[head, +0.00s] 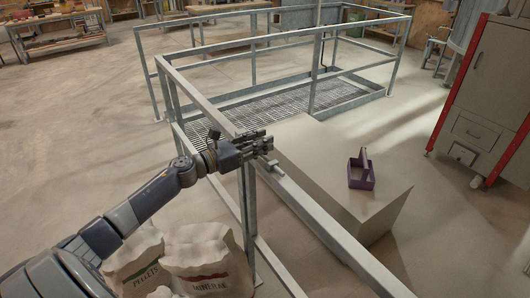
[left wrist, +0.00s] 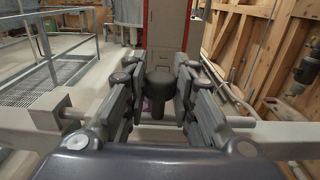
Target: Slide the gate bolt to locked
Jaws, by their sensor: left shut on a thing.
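The gate bolt is on the top rail of the grey metal railing (head: 300,199). Its dark upright knob (left wrist: 160,82) stands between the two fingers of my left gripper (left wrist: 159,100) in the left wrist view. The fingers are closed on the knob from both sides. A pale rod (left wrist: 243,124) shows to the right of the fingers, and a square block (left wrist: 52,108) sits on the rail to the left. In the head view my left gripper (head: 262,145) is at the rail and hides most of the bolt. My right gripper is out of view.
A beige box-shaped platform (head: 330,160) stands behind the rail with a purple tote (head: 361,174) on it. Feed sacks (head: 207,262) stand below my left arm. A grey cabinet with red edges (head: 487,90) is at the right. Open floor lies left.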

